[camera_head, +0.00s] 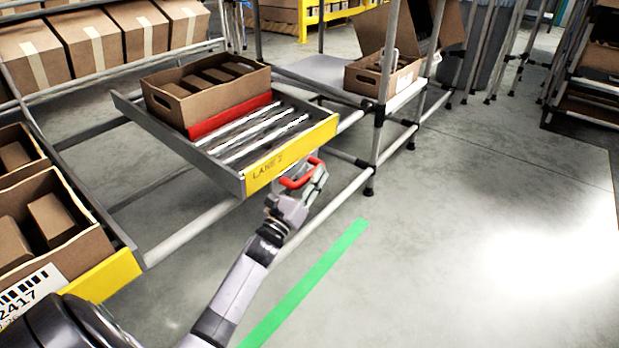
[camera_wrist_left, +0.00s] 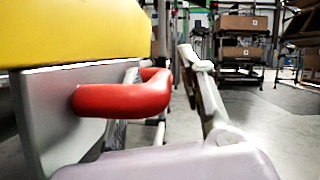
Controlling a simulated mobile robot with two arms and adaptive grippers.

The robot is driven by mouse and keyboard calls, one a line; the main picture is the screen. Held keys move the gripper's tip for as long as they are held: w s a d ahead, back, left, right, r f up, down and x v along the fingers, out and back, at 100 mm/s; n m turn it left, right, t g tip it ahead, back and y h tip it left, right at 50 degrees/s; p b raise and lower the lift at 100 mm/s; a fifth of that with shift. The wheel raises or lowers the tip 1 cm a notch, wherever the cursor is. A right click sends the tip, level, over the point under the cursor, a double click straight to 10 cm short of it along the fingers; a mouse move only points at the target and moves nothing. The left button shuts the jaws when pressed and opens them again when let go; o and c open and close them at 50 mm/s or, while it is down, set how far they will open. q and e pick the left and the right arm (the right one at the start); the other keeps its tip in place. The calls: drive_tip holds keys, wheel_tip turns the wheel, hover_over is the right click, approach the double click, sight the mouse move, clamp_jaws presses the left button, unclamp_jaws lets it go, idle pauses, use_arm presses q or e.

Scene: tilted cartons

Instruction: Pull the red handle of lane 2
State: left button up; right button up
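The lane 2 tray has a yellow front (camera_head: 292,153) marked "LANE 2" and juts out from the rack. Its red handle (camera_head: 300,174) is a loop below that front. In the left wrist view the red handle (camera_wrist_left: 125,98) stands out from a grey plate under the yellow front. My left gripper (camera_head: 312,182) is at the handle. In the left wrist view one finger is to the right of the handle with a gap; the other is partly hidden behind the red bar. The gripper looks open around the bar. My right gripper is out of view.
A brown carton (camera_head: 205,88) sits at the back of the tray, behind a red strip (camera_head: 230,116) and bare rollers. Another lane with cartons (camera_head: 50,215) is at left. An open carton (camera_head: 385,75) stands behind, near rack posts. The floor at right is clear, with a green stripe (camera_head: 305,285).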

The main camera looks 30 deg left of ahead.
use_arm(q)
clamp_jaws()
idle(0.4)
idle(0.4)
